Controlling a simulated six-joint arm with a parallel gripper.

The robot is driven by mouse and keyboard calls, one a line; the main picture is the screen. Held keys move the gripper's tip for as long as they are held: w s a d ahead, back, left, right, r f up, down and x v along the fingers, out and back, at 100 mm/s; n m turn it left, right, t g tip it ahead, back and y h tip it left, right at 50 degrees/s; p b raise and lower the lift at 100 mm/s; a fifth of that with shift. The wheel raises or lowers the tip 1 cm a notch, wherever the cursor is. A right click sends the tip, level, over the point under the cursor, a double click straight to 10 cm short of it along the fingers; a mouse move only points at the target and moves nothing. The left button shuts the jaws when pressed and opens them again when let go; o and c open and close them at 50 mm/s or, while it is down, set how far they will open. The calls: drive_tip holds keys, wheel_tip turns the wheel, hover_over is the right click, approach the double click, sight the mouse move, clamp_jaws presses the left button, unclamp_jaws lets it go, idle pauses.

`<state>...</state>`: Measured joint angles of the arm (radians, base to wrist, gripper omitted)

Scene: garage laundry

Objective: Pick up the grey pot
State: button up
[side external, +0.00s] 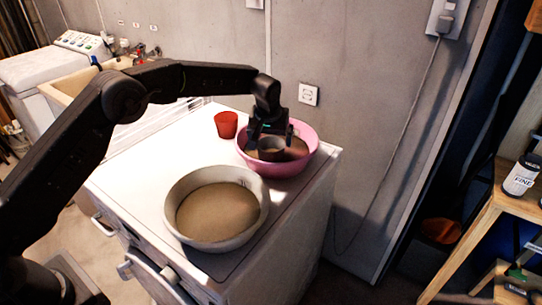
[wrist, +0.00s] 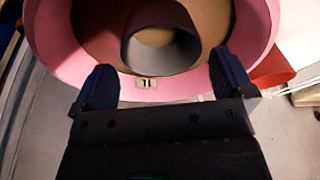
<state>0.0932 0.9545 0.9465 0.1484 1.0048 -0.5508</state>
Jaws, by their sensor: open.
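The grey pot (side external: 271,149) is a small dark round vessel standing inside a pink basin (side external: 305,158), on top of a white machine. In the wrist view the pot (wrist: 178,60) shows from above, its rim rounded and its inside grey. The pink basin (wrist: 62,50) surrounds it in that view. My gripper (side external: 269,143) points down over the basin, with its fingers on either side of the pot in the side view. In the wrist view my gripper (wrist: 160,80) is open, its two fingertips apart and the pot lying just beyond them. Whether the fingers touch the pot I cannot tell.
A wide cream bowl (side external: 254,183) with a brown inside stands in front of the basin on the white machine top (side external: 150,168). A red cup (side external: 226,124) stands to the basin's left. A grey wall (side external: 370,110) with a socket (side external: 308,95) is close behind.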

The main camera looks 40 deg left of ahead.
sight(271, 144)
drive_tip(key=x, duration=0.3)
drive_tip(key=shift+a+f, duration=0.1)
drive_tip(key=shift+f, duration=0.15)
drive_tip(key=c, duration=0.7)
